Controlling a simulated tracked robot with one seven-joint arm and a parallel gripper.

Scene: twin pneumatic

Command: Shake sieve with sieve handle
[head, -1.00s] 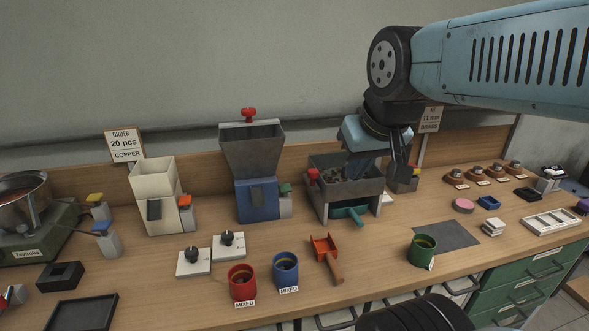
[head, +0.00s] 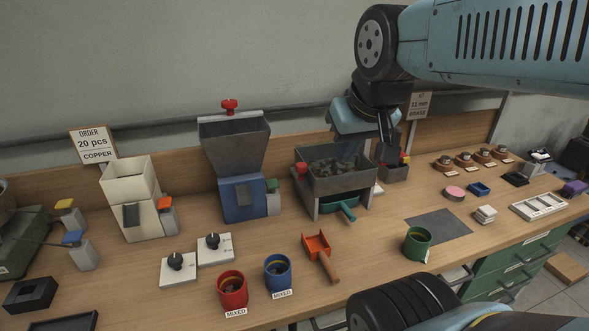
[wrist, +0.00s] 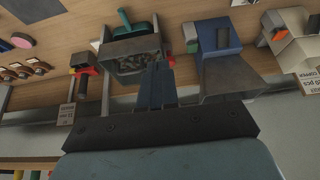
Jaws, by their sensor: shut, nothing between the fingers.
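The sieve (head: 338,186) is a grey metal box on legs, with its hopper full of small loose pieces (head: 335,165). A red knob (head: 302,169) sits at its left side; it also shows beside the sieve in the wrist view (wrist: 172,62). I take this knob for the sieve handle. A teal scoop-like tray (head: 346,207) sits beneath the sieve. My gripper (head: 346,158) hangs over the sieve's back part, to the right of the red knob and apart from it. In the wrist view its blue-grey fingers (wrist: 157,82) are together and empty.
In front are an orange scoop (head: 317,246) and a green cup (head: 417,243). A dark mat (head: 438,227) lies bare.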

